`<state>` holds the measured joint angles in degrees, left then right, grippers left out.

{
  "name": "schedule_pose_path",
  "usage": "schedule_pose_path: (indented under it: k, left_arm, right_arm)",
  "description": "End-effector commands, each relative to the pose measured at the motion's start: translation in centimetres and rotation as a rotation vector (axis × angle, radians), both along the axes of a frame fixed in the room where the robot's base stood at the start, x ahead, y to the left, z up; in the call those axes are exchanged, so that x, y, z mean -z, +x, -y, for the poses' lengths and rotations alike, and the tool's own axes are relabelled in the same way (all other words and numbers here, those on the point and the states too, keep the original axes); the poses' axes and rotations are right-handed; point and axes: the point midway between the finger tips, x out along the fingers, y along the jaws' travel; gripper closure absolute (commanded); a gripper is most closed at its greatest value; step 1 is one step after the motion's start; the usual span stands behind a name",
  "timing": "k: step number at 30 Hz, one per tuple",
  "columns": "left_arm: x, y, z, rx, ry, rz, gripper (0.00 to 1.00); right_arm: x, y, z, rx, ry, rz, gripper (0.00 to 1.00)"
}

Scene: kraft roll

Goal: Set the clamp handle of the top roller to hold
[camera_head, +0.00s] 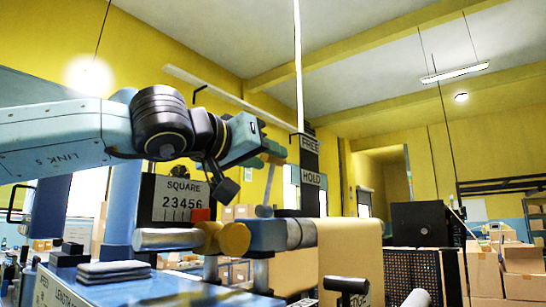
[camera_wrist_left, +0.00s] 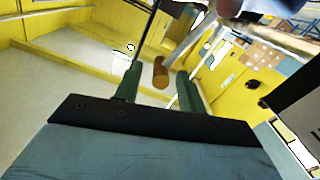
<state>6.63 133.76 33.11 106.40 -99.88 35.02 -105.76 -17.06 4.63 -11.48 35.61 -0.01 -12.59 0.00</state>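The clamp handle (camera_head: 268,187) rises from the top roller (camera_head: 280,234), nearly upright and leaning slightly right. Its brown grip end (camera_head: 273,160) is partly hidden by my left gripper (camera_head: 268,148). A dark upright plate behind it carries a FREE label (camera_head: 310,144) above a HOLD label (camera_head: 312,179); the grip end appears left of the plate, at a height between the labels. In the left wrist view, the brown grip (camera_wrist_left: 160,74) sits between the two green fingers of my left gripper (camera_wrist_left: 158,90), with gaps on both sides. My right gripper is not in view.
The machine has a square counter panel (camera_head: 180,200) and a brown paper roll (camera_head: 350,255). Folded grey cloths (camera_head: 113,271) lie on its blue top. A black cabinet (camera_head: 420,223) and cardboard boxes (camera_head: 505,268) stand at right.

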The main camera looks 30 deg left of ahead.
Motion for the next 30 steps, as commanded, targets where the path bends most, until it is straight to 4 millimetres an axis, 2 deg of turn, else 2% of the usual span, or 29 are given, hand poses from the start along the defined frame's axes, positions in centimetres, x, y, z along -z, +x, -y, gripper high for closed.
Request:
schedule_pose_path:
  k: [1, 6, 17, 26, 30]
  left_arm:
    - [0.0, 0.8, 0.1, -0.001, 0.001, -0.002, 0.6]
    - [0.0, 2.3, 0.2, 0.0, 0.001, 0.0, 0.6]
    - [0.0, 2.7, 0.2, 0.001, 0.0, 0.001, 0.6]
    - [0.0, 2.7, 0.2, 0.001, 0.0, 0.001, 0.98]
    - [0.0, 2.6, 0.2, 0.001, 0.0, 0.001, 1.0]
  right_arm:
    - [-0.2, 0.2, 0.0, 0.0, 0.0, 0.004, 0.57]
    - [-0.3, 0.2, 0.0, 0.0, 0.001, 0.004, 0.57]
    - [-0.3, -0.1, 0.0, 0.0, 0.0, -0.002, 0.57]
    - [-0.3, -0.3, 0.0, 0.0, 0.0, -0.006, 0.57]
    - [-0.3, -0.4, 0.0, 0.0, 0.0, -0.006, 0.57]
